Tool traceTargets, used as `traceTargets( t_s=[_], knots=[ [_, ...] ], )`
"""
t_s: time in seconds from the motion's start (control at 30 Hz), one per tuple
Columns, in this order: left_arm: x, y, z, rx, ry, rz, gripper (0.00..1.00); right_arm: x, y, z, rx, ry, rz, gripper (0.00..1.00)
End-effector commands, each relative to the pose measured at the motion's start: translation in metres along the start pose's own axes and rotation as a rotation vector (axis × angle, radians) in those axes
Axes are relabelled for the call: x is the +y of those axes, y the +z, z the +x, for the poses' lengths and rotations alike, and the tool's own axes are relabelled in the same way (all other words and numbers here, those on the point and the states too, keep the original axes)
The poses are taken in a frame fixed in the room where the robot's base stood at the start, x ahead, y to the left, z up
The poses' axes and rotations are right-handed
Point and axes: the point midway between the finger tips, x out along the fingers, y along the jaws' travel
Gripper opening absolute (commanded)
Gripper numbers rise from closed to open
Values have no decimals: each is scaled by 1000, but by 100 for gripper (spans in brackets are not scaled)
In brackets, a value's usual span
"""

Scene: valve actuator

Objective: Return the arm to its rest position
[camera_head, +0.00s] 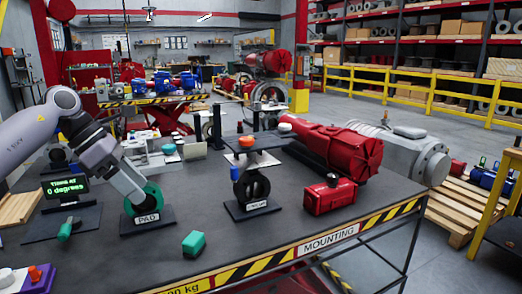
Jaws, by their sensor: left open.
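My left arm comes in from the left, and my left gripper (139,197) points down and to the right. Its tip overlaps the green ring (154,193) on the stand labelled PAD (147,219); I cannot tell whether it touches the ring. The gripper is open, and I see nothing held in it. The ring's left part is partly hidden by the gripper. My right gripper is not in view.
The dark workbench (275,232) holds a green block (194,244), a second labelled stand (254,190), a small red box (330,195) and a large red actuator (335,150). A display (65,188) stands at left. The bench's front middle is mostly clear.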

Motion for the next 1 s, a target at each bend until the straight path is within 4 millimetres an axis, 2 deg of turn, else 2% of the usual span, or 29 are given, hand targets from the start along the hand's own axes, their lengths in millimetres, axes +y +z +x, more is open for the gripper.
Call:
traceTargets(
  t_s=[0.03, 0.2, 0.4, 0.6, 0.73, 0.87, 1.0],
  knots=[
    [-7, 6, 26, -46, -44, -7, 72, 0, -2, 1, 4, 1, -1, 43],
    [-37, 32, 97, -252, -187, -83, 72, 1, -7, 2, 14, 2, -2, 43],
    [-80, 58, 159, -514, -380, -271, 72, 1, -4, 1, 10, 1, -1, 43],
    [-113, 70, 193, -759, -568, -554, 72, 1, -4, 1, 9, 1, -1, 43],
    [-126, 69, 207, -902, -680, -780, 72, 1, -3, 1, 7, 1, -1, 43],
    [-130, 58, 218, -1031, -779, -1038, 72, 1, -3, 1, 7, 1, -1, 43],
    [-130, 33, 230, -1151, -868, -1344, 72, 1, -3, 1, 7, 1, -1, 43]
  ],
)
